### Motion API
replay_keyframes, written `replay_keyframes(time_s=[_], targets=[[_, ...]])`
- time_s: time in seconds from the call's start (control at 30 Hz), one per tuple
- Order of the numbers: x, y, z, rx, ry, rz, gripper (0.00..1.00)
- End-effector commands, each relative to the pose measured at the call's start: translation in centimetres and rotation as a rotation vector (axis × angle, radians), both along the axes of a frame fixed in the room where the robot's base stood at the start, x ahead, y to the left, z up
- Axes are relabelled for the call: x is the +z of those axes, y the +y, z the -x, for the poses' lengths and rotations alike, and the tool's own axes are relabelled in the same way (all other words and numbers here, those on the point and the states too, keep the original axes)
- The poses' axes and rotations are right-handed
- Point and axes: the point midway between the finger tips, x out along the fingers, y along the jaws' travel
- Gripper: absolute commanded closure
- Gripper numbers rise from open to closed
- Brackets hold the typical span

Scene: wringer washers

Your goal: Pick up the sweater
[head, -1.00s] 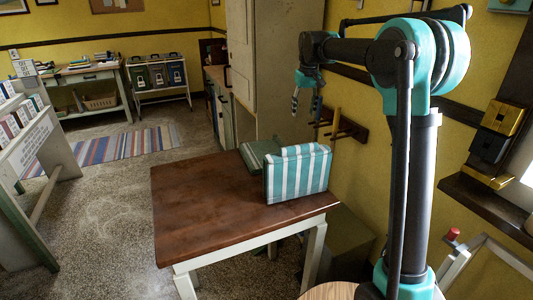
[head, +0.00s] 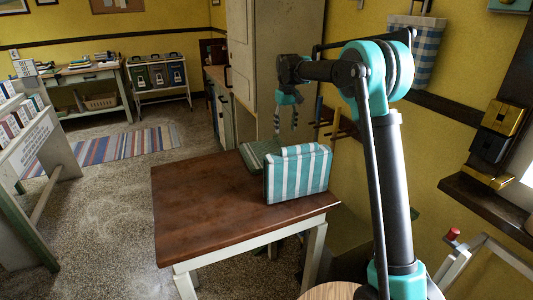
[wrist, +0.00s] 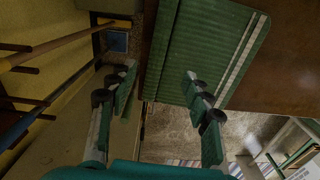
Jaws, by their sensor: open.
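Two cloth-like things are at the far right corner of the brown table (head: 205,200). One is a teal-and-white striped folded piece (head: 300,173) standing upright. I cannot tell for sure which is the sweater. In the wrist view a green ribbed piece with pale stripes (wrist: 205,45) lies at the table edge, beyond and right of the fingers. My gripper (head: 286,128) is open and empty, above and behind the two pieces, apart from them. It also shows in the wrist view (wrist: 160,76).
A tall pale cabinet (head: 272,60) stands behind the table. Wall pegs (head: 330,128) stick out near my gripper. A blue checked cloth bag (head: 418,48) hangs on the yellow wall. The table's left and front parts are clear.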

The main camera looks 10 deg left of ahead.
Motion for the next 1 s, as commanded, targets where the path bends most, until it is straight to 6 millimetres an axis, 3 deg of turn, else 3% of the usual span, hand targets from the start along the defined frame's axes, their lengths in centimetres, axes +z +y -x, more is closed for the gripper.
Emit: replay_keyframes(time_s=[0.27,0.6,0.87,1.0], targets=[[-2.0,0.0,-0.1,0.0,0.0,0.0,0.5],[-6.2,-0.1,-0.5,0.0,0.0,0.0,0.5],[-6.5,-0.1,-0.5,0.0,0.0,0.0,0.5],[-6.5,-0.1,-0.5,0.0,0.0,0.0,0.65]])
